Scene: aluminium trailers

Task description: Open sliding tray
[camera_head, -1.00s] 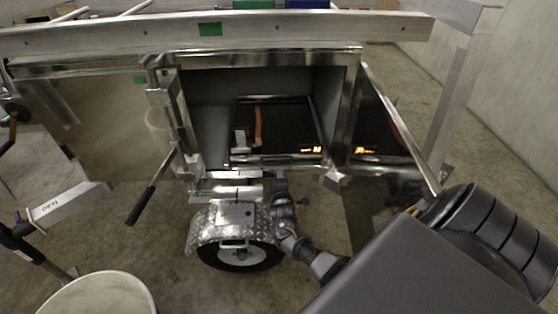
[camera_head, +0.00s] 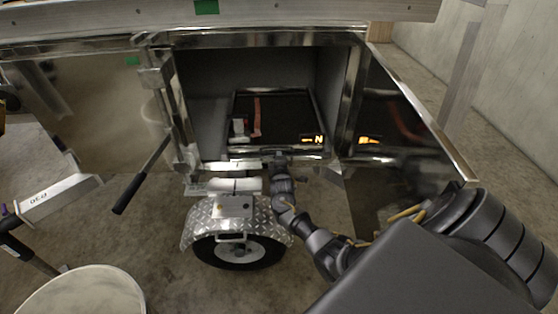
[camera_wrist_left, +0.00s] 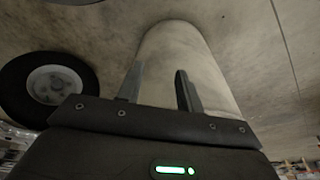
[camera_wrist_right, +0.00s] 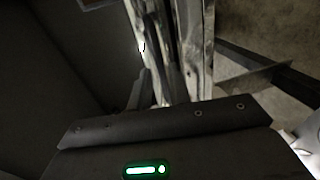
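The sliding tray (camera_head: 285,110) has a dark surface and a bright metal frame, and it lies inside the open compartment of the trailer. A red strap (camera_head: 256,117) and a small white item rest on it. My right gripper (camera_head: 279,158) is at the tray's front edge, near its middle. In the right wrist view my right gripper (camera_wrist_right: 160,86) has its fingers close beside a metal edge. I cannot tell whether they clamp it. My left gripper (camera_wrist_left: 158,88) is open and empty above the floor, outside the head view.
The open door (camera_head: 405,125) stands to the right of the compartment, behind my right arm. A lever with a black grip (camera_head: 132,192) sticks out at the left. Below are a mudguard and wheel (camera_head: 240,250).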

